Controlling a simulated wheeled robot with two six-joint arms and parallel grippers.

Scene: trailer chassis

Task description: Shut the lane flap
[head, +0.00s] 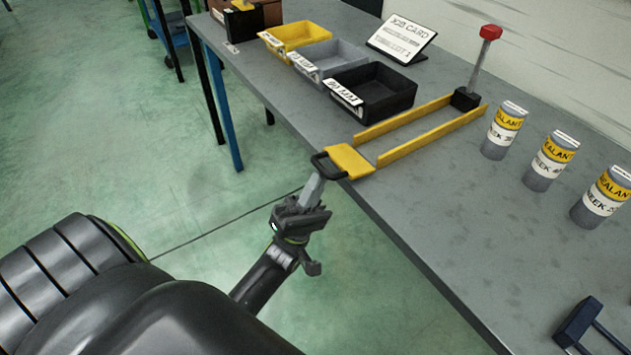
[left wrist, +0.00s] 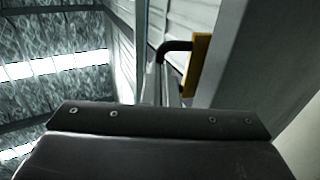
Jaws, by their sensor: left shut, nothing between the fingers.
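The lane flap (head: 351,161) is a yellow plate with a black loop handle (head: 323,165). It lies at the table's front edge, at the near end of a lane between two yellow rails (head: 432,134), and looks roughly flat with its handle out past the edge. My left gripper (head: 313,188) is shut and empty, just in front of and below the handle. I cannot tell whether its tip touches the handle. The left wrist view shows the yellow flap (left wrist: 199,64) and the handle (left wrist: 172,47) close ahead. My right gripper is not in view.
A red-topped lever (head: 489,33) stands at the lane's far end. Black (head: 391,108), grey (head: 328,78) and yellow (head: 316,42) bins sit left of the lane, with a card (head: 402,38) behind. Three sealant cans (head: 506,130) stand right. A dark blue item (head: 580,323) lies lower right.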

